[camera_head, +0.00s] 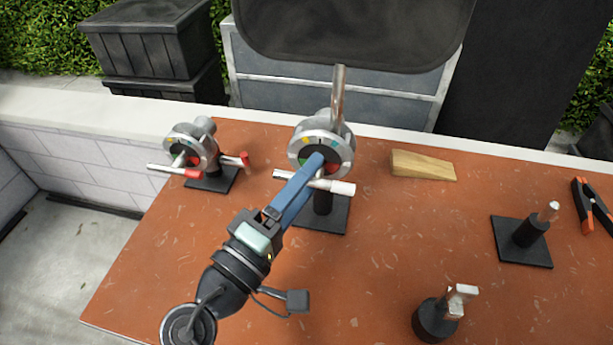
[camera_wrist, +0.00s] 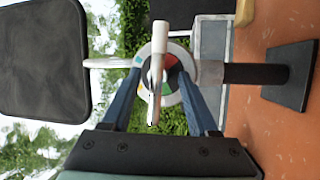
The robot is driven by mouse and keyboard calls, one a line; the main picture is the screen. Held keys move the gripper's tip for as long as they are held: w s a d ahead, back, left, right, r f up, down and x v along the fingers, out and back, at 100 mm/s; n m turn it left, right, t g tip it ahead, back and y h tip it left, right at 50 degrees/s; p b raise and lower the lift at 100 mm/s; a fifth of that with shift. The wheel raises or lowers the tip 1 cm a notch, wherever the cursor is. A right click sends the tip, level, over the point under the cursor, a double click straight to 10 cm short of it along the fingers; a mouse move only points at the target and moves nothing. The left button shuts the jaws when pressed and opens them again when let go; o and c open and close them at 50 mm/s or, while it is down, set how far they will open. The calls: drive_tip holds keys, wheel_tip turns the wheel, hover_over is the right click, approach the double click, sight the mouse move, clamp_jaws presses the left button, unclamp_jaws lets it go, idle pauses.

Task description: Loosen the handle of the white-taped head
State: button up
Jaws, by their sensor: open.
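The white-taped head (camera_head: 303,150) is a round grey grip head on a black stand near the table's middle. A metal rod rises from it. Its bar handle (camera_head: 285,174) has white tape (camera_head: 343,188) on its right end. In the wrist view the handle (camera_wrist: 156,95) stands upright across the face of the head (camera_wrist: 147,57). My gripper (camera_head: 318,163) has blue fingers reaching to the handle. It is open in the wrist view (camera_wrist: 160,78), one finger on each side of the handle, with visible gaps. Whether a fingertip touches the head is unclear.
A red-taped head (camera_head: 190,145) stands to the left on its own black base. A wooden wedge (camera_head: 422,165) lies right of the white-taped head. Stands (camera_head: 523,242) (camera_head: 437,318) and a clamp (camera_head: 590,207) are further right.

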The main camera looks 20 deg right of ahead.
clamp_jaws()
idle(0.3)
drive_tip(key=shift+m+g+y, duration=0.5)
drive_tip(key=shift+m, duration=1.1)
unclamp_jaws()
drive_tip(key=shift+r, duration=0.1)
drive_tip(key=shift+a, duration=0.1)
